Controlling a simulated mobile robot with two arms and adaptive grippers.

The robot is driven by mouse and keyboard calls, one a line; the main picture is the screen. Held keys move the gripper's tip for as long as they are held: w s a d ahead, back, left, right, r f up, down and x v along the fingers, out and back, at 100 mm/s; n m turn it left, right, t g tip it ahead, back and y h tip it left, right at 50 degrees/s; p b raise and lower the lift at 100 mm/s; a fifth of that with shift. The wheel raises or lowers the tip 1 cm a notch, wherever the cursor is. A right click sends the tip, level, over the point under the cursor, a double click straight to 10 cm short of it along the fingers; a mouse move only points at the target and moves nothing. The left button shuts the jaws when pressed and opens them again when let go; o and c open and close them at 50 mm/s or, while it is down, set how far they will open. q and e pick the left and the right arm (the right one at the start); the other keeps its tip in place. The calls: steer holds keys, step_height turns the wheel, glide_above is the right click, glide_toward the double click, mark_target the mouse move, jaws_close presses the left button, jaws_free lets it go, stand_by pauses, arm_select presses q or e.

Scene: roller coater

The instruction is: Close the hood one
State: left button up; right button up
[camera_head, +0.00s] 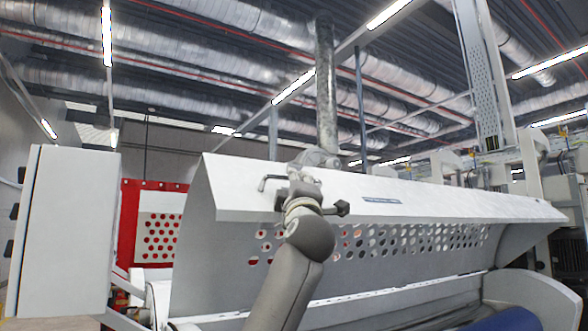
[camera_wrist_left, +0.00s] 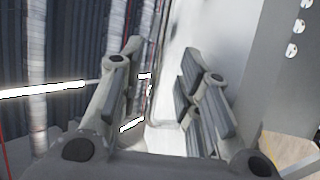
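The long white hood (camera_head: 440,199) of the roller coater spans the middle of the head view. It is raised and tilted, with its perforated inner panel facing me and an open gap below. My left gripper (camera_head: 298,178) is at the hood's front upper edge, left of its middle, largely hidden by my grey arm. In the left wrist view my left gripper (camera_wrist_left: 158,85) has its two fingers apart. The pale hood surface (camera_wrist_left: 215,35) lies behind and between them, with its edge running between the fingers. I cannot tell whether they touch it. My right gripper is not in view.
A grey-white cabinet (camera_head: 70,230) stands at the left. A red frame with a perforated panel (camera_head: 160,225) is behind it. A blue roller (camera_head: 505,318) shows under the hood at lower right. A metal column (camera_head: 485,80) rises at right.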

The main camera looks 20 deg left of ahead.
arm_select(q)
steer(key=p+x, duration=0.1)
steer(key=x, duration=0.1)
steer(key=shift+w+a+r, duration=0.1)
steer(key=shift+r, duration=0.2)
steer(key=shift+w+a+r+p, duration=0.2)
steer(key=shift+w+a+p, duration=0.1)
steer(key=shift+w+p, duration=0.35)
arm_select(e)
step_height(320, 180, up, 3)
arm_select(q)
steer(key=shift+c, duration=0.5)
jaws_close()
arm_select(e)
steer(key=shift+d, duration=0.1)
